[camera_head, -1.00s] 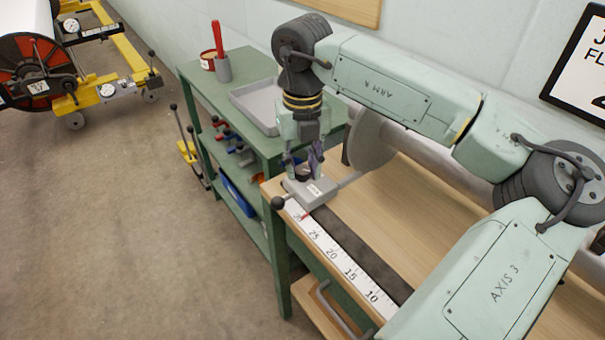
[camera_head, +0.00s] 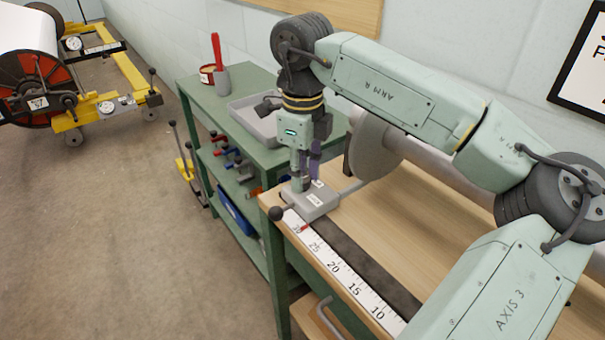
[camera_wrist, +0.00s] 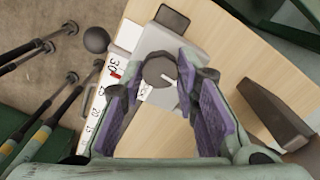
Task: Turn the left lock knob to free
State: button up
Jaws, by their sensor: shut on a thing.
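The left lock knob (camera_wrist: 159,71) is a dark round cap with a white pointer line, seen from above in the wrist view. The line points right and slightly down there. My gripper (camera_wrist: 160,76) is shut on the knob, with a purple-padded finger on either side. In the head view my gripper (camera_head: 306,178) points down onto the block and mostly hides the knob. A small white label shows on the block's face.
A white ruler (camera_head: 345,277) runs along the table's front edge beside a dark strip. A ball-ended lever (camera_head: 275,213) sticks out left of the block. A grey disc (camera_head: 376,150) stands behind it. A green cart (camera_head: 189,90) with a grey tray stands beyond.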

jog(key=shift+n, duration=0.7)
jog(key=o, duration=1.1)
jog(key=shift+o, duration=0.2)
notch_tip(320, 180, up, 12)
